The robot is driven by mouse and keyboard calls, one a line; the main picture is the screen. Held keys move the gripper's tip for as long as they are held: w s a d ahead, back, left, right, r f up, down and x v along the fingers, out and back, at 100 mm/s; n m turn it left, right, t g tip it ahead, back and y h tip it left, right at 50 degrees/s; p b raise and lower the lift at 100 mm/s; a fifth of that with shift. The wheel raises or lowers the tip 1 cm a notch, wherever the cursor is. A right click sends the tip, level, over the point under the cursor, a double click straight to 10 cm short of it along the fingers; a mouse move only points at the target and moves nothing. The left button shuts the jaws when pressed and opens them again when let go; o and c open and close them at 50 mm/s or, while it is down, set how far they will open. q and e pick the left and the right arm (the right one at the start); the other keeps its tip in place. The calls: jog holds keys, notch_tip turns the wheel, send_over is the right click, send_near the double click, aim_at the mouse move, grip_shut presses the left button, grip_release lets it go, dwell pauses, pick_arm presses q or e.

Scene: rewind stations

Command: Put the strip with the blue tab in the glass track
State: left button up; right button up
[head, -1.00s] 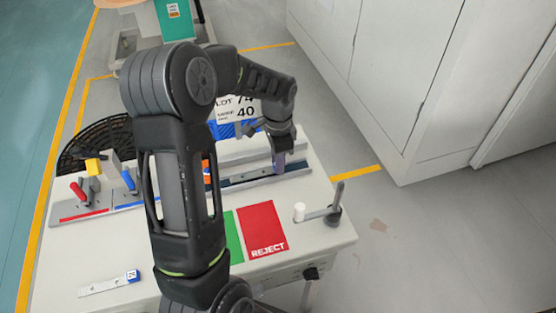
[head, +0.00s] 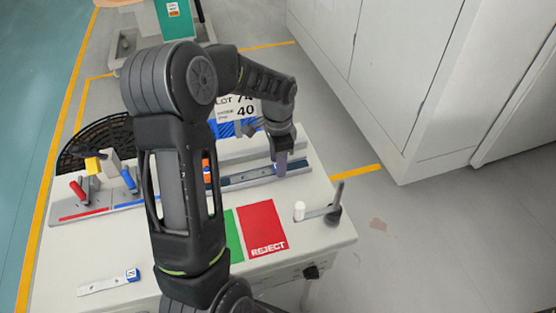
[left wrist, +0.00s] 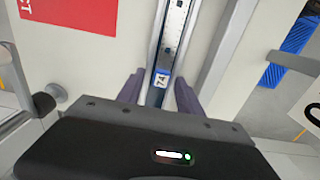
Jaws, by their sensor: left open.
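A strip (left wrist: 175,32) with a blue tab (left wrist: 162,78) marked 74 lies lengthwise in the long narrow track in the left wrist view. In the head view the track (head: 240,180) runs along the back of the bench. My left gripper (head: 281,168) is over the right end of the track, pointing down. In the left wrist view its fingers (left wrist: 158,92) are open, one on each side of the tab, with gaps between. A second strip (head: 103,286) with a blue tab (head: 133,275) lies on the front left of the bench. My right gripper is not in view.
Red (head: 78,190), yellow (head: 93,166) and blue (head: 128,180) levers stand at the left. A red REJECT patch (head: 262,228) and a partly hidden green patch (head: 234,235) lie in front of the track.

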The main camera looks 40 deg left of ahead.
pick_arm(q)
jog(key=shift+r+p, duration=0.4)
jog(key=shift+r, duration=0.35)
jog(key=shift+w+r+b, duration=0.1)
jog(key=shift+r+b, duration=0.25)
notch_tip(320, 180, up, 11)
jog(key=shift+f, duration=0.1)
